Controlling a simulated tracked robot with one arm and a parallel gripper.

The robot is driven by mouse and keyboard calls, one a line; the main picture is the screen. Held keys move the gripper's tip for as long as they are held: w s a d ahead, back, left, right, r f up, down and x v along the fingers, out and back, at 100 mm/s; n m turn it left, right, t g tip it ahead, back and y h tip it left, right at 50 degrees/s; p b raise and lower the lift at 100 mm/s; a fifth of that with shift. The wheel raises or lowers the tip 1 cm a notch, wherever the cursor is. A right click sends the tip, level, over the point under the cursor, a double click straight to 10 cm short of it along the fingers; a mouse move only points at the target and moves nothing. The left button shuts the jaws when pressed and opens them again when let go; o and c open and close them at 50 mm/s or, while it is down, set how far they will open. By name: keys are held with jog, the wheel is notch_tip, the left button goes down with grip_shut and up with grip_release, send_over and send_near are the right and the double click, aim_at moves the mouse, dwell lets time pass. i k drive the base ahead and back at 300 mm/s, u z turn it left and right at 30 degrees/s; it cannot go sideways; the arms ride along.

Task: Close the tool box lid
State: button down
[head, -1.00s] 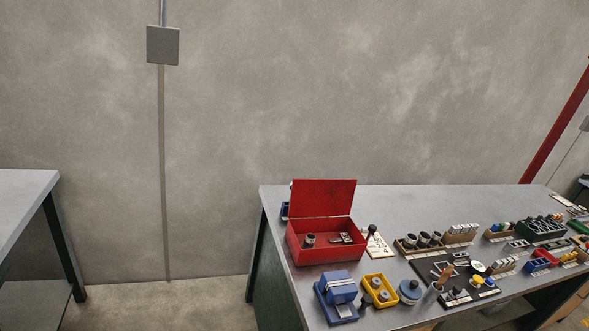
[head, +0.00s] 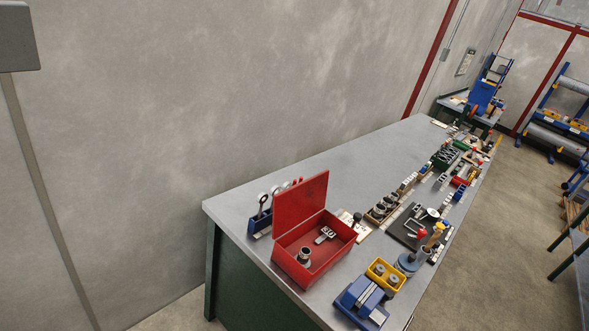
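The red tool box (head: 290,268) stands near the left end of the long grey workbench in the head view. Its red lid (head: 301,200) is open and stands up along the back edge. Inside the box lie a round metal part (head: 304,256) and a small metal piece (head: 325,235). My gripper is not in the frame, so its state and its distance from the lid do not show.
A blue vise (head: 360,300) and a yellow bin (head: 386,274) stand in front of the box. A tool holder (head: 262,218) sits behind its left side. Several parts crowd the bench (head: 350,160) to the right; its back strip is bare. Open floor (head: 500,230) lies at right.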

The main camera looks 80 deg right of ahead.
aim_at(293, 206)
jog(key=z, duration=0.5)
jog(key=i, duration=1.05)
jog(key=z, duration=1.1)
jog(key=i, duration=0.6)
jog(key=z, duration=0.35)
jog(key=k, duration=0.9)
jog(key=z, duration=0.2)
jog(key=i, duration=0.9)
jog(key=u, duration=0.1)
